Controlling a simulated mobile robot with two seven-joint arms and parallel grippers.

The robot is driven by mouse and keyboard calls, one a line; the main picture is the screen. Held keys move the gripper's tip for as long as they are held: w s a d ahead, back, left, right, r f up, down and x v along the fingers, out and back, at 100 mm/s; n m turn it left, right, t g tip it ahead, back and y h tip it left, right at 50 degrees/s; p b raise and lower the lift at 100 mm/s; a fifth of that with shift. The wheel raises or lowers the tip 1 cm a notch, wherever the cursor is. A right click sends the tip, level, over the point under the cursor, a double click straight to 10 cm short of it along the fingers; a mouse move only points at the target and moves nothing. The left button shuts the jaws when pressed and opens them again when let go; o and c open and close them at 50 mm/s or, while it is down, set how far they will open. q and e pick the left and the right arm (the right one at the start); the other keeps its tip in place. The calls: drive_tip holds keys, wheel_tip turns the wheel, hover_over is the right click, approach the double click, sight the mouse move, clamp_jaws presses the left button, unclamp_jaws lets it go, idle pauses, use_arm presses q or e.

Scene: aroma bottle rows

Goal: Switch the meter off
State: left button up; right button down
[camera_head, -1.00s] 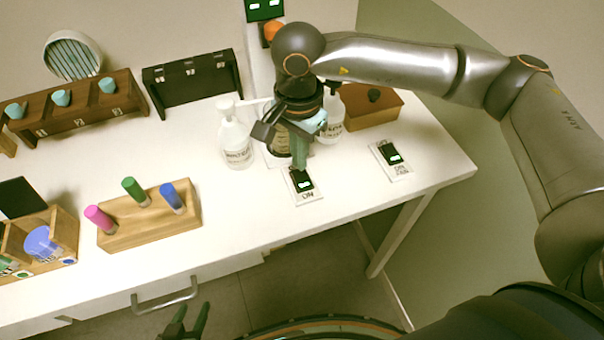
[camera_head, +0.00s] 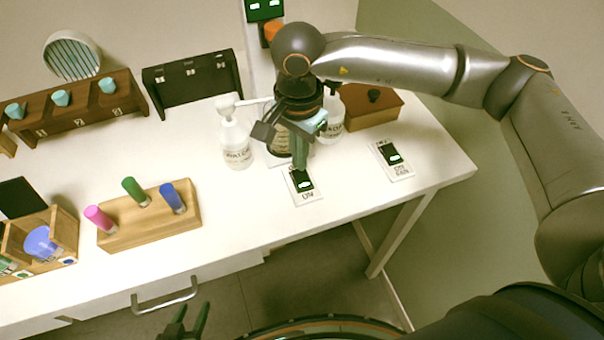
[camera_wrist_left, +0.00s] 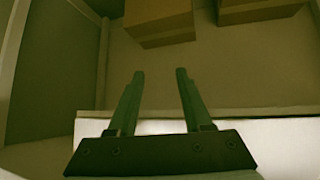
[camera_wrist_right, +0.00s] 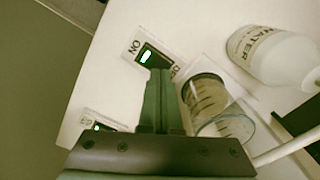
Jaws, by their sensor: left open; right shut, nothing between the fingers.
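A black rocker switch (camera_head: 303,183) with a lit green mark sits on a white plate labelled ON, near the table's front edge. It also shows in the right wrist view (camera_wrist_right: 150,57), with ON at one end and the opposite label partly hidden. My right gripper (camera_head: 301,168) is shut and empty, pointing down with its tips at the rear end of this switch. I cannot tell whether the tips touch it. A second similar switch (camera_head: 392,154) lies to the right. A black panel with green displays (camera_head: 265,8) is at the top. My left gripper (camera_head: 190,322) is open and empty, below the table front.
A white labelled bottle (camera_head: 236,145) stands left of my right gripper, and another bottle (camera_head: 331,120) stands close behind it. A glass vessel (camera_wrist_right: 208,98) is beside the fingers. A wooden box (camera_head: 373,110) is behind. A wooden rack with coloured tubes (camera_head: 150,220) stands left.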

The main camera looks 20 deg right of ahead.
sight(300, 174)
drive_tip(key=shift+f+b, duration=1.3)
idle(0.7)
drive_tip(key=shift+r, duration=0.15)
drive_tip(key=shift+r+p, duration=1.7)
drive_tip(key=shift+r, duration=1.75)
